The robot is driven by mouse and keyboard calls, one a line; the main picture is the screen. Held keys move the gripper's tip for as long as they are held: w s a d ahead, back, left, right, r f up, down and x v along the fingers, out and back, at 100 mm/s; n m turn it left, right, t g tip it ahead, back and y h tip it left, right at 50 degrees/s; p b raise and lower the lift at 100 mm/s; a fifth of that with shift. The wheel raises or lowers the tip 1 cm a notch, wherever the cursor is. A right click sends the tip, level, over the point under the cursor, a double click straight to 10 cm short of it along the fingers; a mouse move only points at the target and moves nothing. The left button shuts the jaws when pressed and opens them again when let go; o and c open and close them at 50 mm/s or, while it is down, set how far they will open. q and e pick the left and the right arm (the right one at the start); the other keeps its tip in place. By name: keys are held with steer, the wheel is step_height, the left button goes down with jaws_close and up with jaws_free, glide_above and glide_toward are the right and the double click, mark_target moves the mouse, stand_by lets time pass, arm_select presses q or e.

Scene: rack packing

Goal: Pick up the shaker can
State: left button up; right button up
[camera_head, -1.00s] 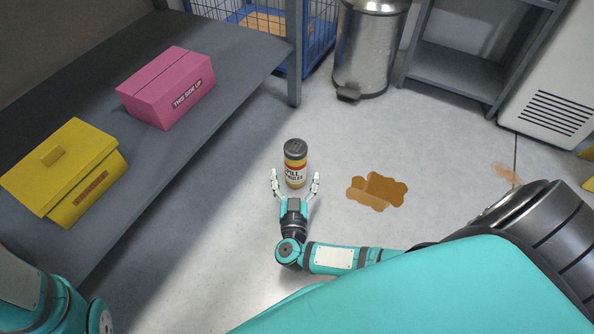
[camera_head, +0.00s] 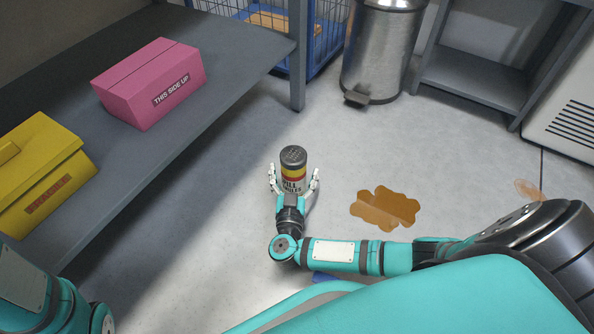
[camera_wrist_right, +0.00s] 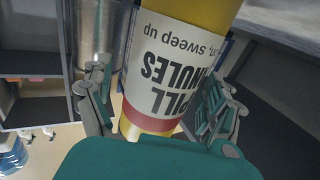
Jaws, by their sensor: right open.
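The shaker can (camera_head: 292,167) stands upright on the floor, with a dark perforated lid, a yellow body and a red-and-white label. My right gripper (camera_head: 294,178) is open, with one finger on each side of the can. In the right wrist view, the can (camera_wrist_right: 168,75) fills the space between the spread fingers of the gripper (camera_wrist_right: 165,105), its label upside down. Whether the fingers touch it is not clear. Part of my left arm shows at the lower left, but its gripper is out of view.
A brown spill (camera_head: 385,208) lies on the floor right of the can. A grey shelf (camera_head: 190,110) at left holds a pink box (camera_head: 150,85) and a yellow box (camera_head: 45,175). A metal bin (camera_head: 382,50) and a blue crate (camera_head: 325,40) stand behind.

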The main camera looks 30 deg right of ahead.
steer(key=shift+a+r, duration=0.1)
steer(key=shift+s, duration=0.1)
steer(key=c, duration=1.6)
steer(key=shift+c, duration=0.4)
steer(key=shift+r, duration=0.1)
